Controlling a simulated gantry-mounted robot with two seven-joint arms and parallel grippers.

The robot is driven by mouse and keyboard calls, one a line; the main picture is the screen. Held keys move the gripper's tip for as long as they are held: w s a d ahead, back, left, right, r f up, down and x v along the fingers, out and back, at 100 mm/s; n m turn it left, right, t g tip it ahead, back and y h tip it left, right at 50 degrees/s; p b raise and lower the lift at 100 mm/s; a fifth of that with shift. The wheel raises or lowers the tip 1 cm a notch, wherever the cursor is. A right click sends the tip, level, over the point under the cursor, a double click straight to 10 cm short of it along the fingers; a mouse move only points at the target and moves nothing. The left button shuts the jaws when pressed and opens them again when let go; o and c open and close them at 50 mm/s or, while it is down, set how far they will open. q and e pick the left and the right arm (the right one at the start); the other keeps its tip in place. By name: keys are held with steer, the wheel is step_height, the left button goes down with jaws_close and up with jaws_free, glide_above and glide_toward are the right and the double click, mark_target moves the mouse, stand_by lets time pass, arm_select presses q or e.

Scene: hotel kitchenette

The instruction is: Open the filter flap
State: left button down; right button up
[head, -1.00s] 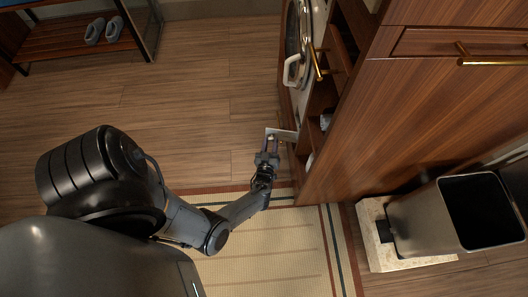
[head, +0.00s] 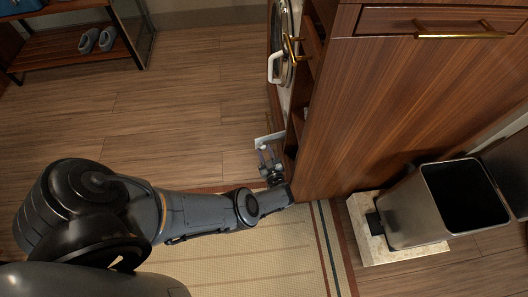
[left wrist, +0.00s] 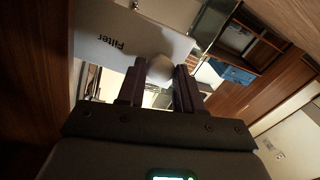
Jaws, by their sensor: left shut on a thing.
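The filter flap (head: 268,140) is a small white panel low beside the cabinet's left edge, standing out from it. In the left wrist view the flap (left wrist: 115,35) is close, with the word "Filter" upside down and a rounded white knob (left wrist: 159,68) at its lower part. My left gripper (head: 266,157) is at the flap. In the left wrist view its two dark fingers (left wrist: 160,85) are shut on the knob. The flap's hinge is hidden. My right gripper is in no view.
The wooden cabinet (head: 400,110) stands close to the right of my left gripper. A washer with a white handle (head: 275,67) is set behind the cabinet front. A metal bin (head: 408,215) stands at the right. The wooden floor (head: 170,120) to the left is clear.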

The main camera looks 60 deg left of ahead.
arm_select(q)
steer(key=shift+f, duration=0.1)
steer(key=c, duration=0.7)
jaws_free()
steer(key=shift+c, duration=0.2)
steer(key=shift+a+t, duration=0.2)
steer(key=shift+t, duration=0.1)
